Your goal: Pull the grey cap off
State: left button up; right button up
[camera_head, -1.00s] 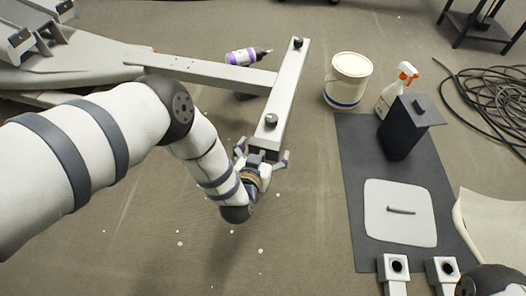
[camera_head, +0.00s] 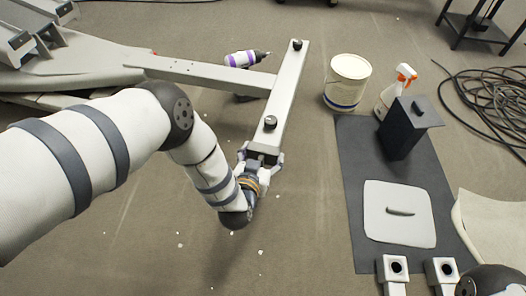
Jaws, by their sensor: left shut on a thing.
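A long pale grey beam (camera_head: 287,93) with black knobs on top runs from the upper middle down to my left gripper. My left gripper (camera_head: 262,159) is at the near end of this beam, with its fingers shut on the grey cap there, one on each side. The cap (camera_head: 263,149) is mostly hidden by the fingers, and I cannot see a clear gap between it and the beam. My right gripper is not in view.
A dark mat (camera_head: 353,190) on the right holds a light grey panel (camera_head: 385,228) and a black box (camera_head: 400,135). A white bucket (camera_head: 347,82), a spray bottle (camera_head: 390,92), a purple-banded bottle (camera_head: 243,59) and coiled cables (camera_head: 488,105) lie around. The floor below the gripper is free.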

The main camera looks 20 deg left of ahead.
pick_arm(q)
jog(key=s+p, duration=0.2)
jog(key=s, duration=0.5)
jog(key=shift+s+d+p, duration=0.2)
jog(key=shift+d+p, duration=0.15)
jog(key=shift+p, duration=0.05)
jog(key=shift+r, duration=0.1)
